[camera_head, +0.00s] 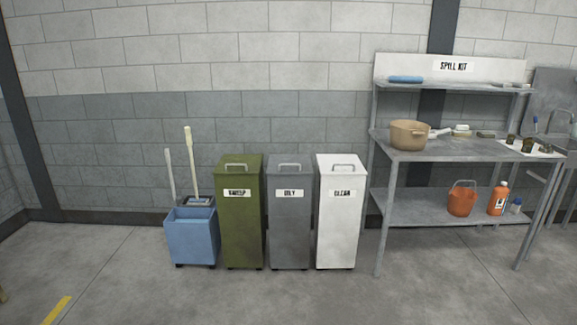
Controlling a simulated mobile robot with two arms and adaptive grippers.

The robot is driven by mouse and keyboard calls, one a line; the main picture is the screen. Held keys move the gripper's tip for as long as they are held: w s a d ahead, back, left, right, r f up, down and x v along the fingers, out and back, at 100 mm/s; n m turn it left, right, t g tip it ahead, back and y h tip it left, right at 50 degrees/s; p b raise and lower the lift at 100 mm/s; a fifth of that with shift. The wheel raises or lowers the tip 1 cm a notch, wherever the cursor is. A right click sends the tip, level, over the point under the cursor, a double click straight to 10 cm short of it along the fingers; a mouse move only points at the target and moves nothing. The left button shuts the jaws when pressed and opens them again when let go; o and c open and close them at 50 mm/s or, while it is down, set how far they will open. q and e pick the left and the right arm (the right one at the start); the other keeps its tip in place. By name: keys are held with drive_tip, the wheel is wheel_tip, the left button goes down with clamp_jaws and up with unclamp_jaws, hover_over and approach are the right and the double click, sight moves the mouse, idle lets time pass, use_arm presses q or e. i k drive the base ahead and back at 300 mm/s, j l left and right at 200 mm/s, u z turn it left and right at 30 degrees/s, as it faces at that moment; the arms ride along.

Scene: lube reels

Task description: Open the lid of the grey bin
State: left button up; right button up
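The grey bin (290,225) stands on the floor against the block wall, between a green bin and a white bin. Its front carries a label that seems to read "OILY". Its lid (290,169) is shut, with a light metal handle (289,167) on top. The bin's sides are mostly hidden by its close neighbours. Neither of my grippers shows in the head view.
The green bin (242,228) is just left and the white bin (336,230) just right. A blue mop bucket (191,238) stands further left. A metal spill kit table (455,149) stands at the right with a pot (409,135) on it. The floor in front is clear.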

sight(290, 160)
drive_tip(key=i, duration=2.55)
